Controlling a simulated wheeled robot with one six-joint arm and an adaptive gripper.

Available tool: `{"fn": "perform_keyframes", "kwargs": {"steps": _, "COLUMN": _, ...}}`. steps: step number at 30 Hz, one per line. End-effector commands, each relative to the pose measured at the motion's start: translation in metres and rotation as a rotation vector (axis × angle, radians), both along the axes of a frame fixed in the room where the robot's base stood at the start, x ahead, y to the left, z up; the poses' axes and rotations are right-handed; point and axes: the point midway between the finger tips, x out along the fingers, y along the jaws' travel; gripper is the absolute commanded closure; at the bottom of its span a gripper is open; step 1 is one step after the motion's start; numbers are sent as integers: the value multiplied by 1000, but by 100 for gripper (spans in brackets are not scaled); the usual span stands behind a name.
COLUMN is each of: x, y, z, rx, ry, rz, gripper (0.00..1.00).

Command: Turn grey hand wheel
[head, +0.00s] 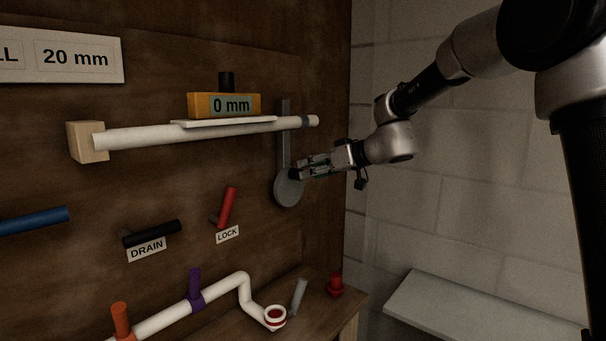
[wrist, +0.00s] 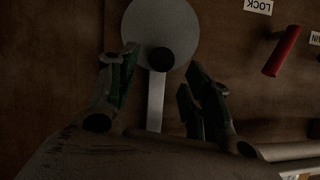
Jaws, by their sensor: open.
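The grey hand wheel (head: 287,191) is a flat disc on the wooden panel, below the right end of the white pipe. A grey vertical bar (head: 284,135) runs up from it. In the wrist view the wheel (wrist: 148,22) shows at the top, with a dark round knob (wrist: 160,60) near its edge and the grey bar (wrist: 156,100) between my fingers. My gripper (head: 305,168) is open, just right of the wheel's upper part in the head view. In the wrist view my fingers (wrist: 160,72) stand either side of the knob, and I see no grip on it.
A white pipe (head: 200,133) carries a yellow gauge (head: 224,104) reading 0 mm. A red LOCK lever (head: 228,207) and black DRAIN lever (head: 152,234) lie to the left. Below are a white pipe run (head: 240,284), a grey stick (head: 299,296) and a red object (head: 336,285).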

Motion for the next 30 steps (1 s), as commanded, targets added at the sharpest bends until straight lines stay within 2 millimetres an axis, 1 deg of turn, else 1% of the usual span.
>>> {"fn": "perform_keyframes", "kwargs": {"steps": 1, "x": 4, "y": 8, "z": -4, "rx": 0, "ry": 2, "rz": 3, "gripper": 51}}
{"fn": "perform_keyframes", "kwargs": {"steps": 3, "x": 10, "y": 17, "z": -9, "rx": -1, "ry": 2, "rz": 2, "gripper": 51}}
{"fn": "perform_keyframes", "kwargs": {"steps": 7, "x": 18, "y": 29, "z": -14, "rx": -1, "ry": 2, "rz": 2, "gripper": 51}}
{"fn": "perform_keyframes", "kwargs": {"steps": 11, "x": 22, "y": 34, "z": -17, "rx": 0, "ry": 1, "rz": 0, "gripper": 51}}
{"fn": "perform_keyframes", "kwargs": {"steps": 18, "x": 23, "y": 35, "z": -17, "rx": 0, "ry": 1, "rz": 0, "gripper": 51}}
{"fn": "perform_keyframes", "kwargs": {"steps": 20, "x": 23, "y": 35, "z": -17, "rx": 0, "ry": 1, "rz": 0, "gripper": 60}}
{"fn": "perform_keyframes", "kwargs": {"steps": 24, "x": 23, "y": 35, "z": -17, "rx": 0, "ry": 1, "rz": 0, "gripper": 85}}
{"fn": "perform_keyframes", "kwargs": {"steps": 26, "x": 23, "y": 35, "z": -17, "rx": 0, "ry": 1, "rz": 0, "gripper": 96}}
{"fn": "perform_keyframes", "kwargs": {"steps": 30, "x": 23, "y": 35, "z": -17, "rx": 1, "ry": 3, "rz": 0, "gripper": 96}}
